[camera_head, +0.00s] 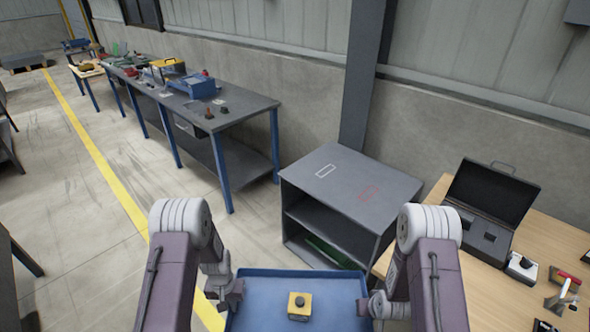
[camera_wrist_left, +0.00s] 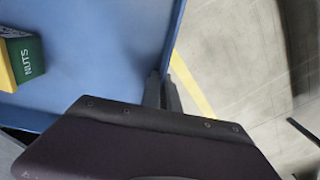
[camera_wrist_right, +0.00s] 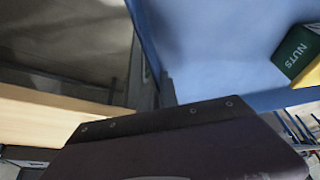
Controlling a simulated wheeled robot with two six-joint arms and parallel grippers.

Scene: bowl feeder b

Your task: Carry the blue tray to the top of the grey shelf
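The blue tray (camera_head: 262,290) is at the bottom middle of the head view, between my two arms, in front of the grey shelf. A yellow and green box (camera_head: 299,305) marked NUTS sits in it. My left gripper (camera_wrist_left: 162,92) is closed on the tray's left side wall. My right gripper (camera_wrist_right: 160,92) is closed on its right side wall. The grey shelf (camera_head: 320,190) stands beyond the tray; its top is bare except for a white and a red outline. The tray's near edge is out of the head view.
A wooden table (camera_head: 540,235) with an open black case (camera_head: 492,195) and small tools stands right of the shelf. A long workbench (camera_head: 240,108) with blue legs and several items is at the left along the wall. Floor between workbench and shelf is clear.

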